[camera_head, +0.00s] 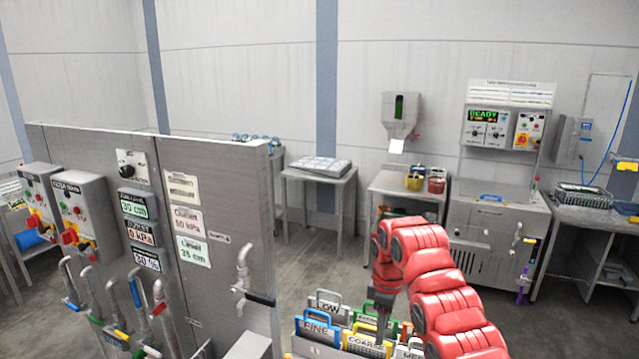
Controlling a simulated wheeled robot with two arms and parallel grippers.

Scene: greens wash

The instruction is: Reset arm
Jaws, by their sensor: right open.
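My right arm is red and comes in from the bottom right of the head view. It arches up, then bends down, so that my right gripper (383,312) points down. The gripper is dark and is among several upright cards or plates with coloured handles in a holder at the bottom centre. One with a blue handle reads FINE (317,328), one behind it reads LOW (328,306), and one below the gripper reads COARSE (364,343). The gripper is open; whether its fingers touch a handle is too small to tell. My left gripper is not in view.
A grey panel (225,165) with gauges, labels and control boxes stands at the left, with several pipes and coloured valve handles before it. Behind are a small table (318,172), a stand with jars (414,182) and a READY control cabinet (497,215). Open floor lies between.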

